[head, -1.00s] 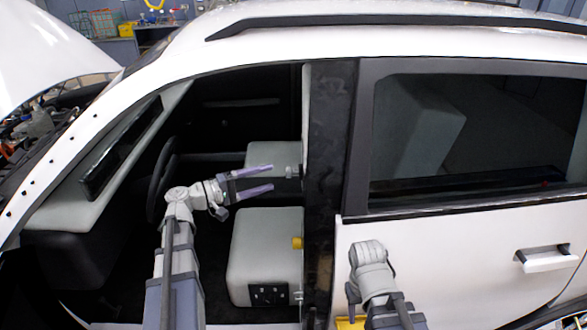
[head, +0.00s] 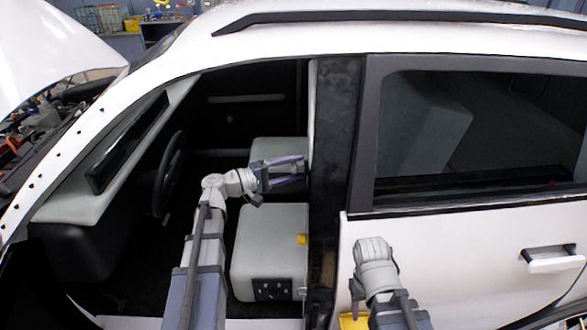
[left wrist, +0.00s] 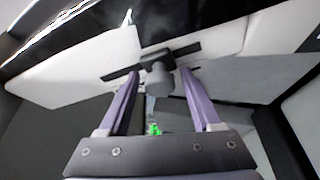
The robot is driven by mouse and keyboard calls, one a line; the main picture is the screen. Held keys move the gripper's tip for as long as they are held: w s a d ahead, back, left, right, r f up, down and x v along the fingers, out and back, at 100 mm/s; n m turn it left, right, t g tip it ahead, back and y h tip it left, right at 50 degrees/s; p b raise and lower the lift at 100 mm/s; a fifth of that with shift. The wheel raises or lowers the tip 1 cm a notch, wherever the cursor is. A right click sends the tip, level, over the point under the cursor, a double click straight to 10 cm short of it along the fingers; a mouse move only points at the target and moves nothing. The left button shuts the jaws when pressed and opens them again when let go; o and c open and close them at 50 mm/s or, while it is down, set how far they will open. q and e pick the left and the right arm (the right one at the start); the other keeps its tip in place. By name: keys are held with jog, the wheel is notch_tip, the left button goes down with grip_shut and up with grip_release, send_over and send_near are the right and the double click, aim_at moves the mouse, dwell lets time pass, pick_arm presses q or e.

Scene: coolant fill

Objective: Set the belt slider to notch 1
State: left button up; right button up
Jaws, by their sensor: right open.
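The belt slider (left wrist: 158,78) is a grey knob on a black bar in the left wrist view. The bar (left wrist: 192,51) runs slantwise across a pale panel of the door pillar. My left gripper (head: 303,170) is inside the front door opening, its purple fingers toward the dark pillar (head: 336,150). In the left wrist view its fingers (left wrist: 160,76) are open around the knob, with a gap on both sides. No notch numbers can be read. My right gripper (head: 357,290) is low beside the rear door, its fingers mostly hidden by the wrist.
The front seat (head: 268,245) is below my left gripper, with a small yellow piece (head: 302,239) at its edge. The steering wheel (head: 170,172) is to the left. The white rear door (head: 470,255) with its handle (head: 552,260) stands at the right.

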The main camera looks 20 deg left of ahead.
pick_arm(q)
grip_shut()
dwell(0.3)
dwell(0.3)
